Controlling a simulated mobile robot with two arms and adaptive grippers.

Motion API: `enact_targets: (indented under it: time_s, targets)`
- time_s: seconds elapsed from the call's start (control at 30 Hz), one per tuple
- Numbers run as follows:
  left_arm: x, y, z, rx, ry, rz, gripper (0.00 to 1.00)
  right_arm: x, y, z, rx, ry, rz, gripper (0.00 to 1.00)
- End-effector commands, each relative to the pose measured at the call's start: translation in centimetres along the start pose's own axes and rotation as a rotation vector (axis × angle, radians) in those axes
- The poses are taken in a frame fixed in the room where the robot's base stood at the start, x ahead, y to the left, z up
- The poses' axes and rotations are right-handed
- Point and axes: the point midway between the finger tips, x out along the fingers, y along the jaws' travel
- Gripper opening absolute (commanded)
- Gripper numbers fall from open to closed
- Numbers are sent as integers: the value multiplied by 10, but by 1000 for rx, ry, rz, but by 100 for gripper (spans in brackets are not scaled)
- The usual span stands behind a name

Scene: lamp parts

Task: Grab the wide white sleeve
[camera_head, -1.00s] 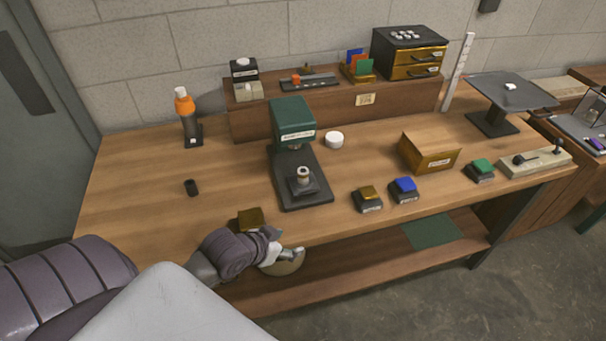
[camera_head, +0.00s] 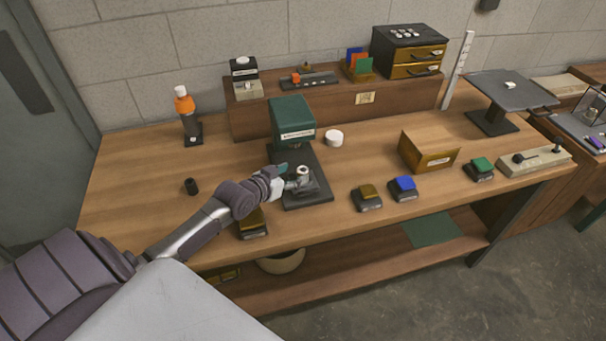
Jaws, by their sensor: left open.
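A short, wide white cylinder (camera_head: 334,138), which looks like the wide white sleeve, stands upright on the bench just right of the green press (camera_head: 292,117). A smaller pale ring-shaped part (camera_head: 303,172) sits on the dark block of the press base. My left gripper (camera_head: 290,180) is open at the left side of that block, with its fingers close to the pale part. I cannot tell whether they touch it. The gripper is apart from the white cylinder, which lies farther back and right. My right gripper is out of view.
A brass-topped block (camera_head: 252,224) is partly hidden under my left arm. A brass box (camera_head: 430,152) and blue and brass blocks stand right of the press. The bench's left part is mostly clear.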

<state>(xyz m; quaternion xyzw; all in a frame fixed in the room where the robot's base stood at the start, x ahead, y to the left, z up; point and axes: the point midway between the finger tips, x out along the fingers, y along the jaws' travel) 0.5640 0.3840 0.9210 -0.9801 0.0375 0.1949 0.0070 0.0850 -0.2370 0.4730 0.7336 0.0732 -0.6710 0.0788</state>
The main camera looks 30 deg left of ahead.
Motion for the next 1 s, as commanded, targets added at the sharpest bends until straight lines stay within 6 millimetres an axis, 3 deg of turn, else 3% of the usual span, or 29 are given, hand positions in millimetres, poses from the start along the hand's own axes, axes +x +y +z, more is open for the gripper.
enact_targets:
  time_s: [0.17, 0.47, 0.77, 1.0]
  targets:
    - [12, 0, 0, -1, 1, 0, 63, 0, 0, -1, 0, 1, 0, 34]
    - [54, 0, 0, 0, -1, 0, 63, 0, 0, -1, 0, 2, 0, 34]
    - [59, 0, 0, 1, -1, 1, 63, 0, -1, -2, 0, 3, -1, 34]
    - [59, 0, 0, 1, -1, 0, 26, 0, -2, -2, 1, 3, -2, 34]
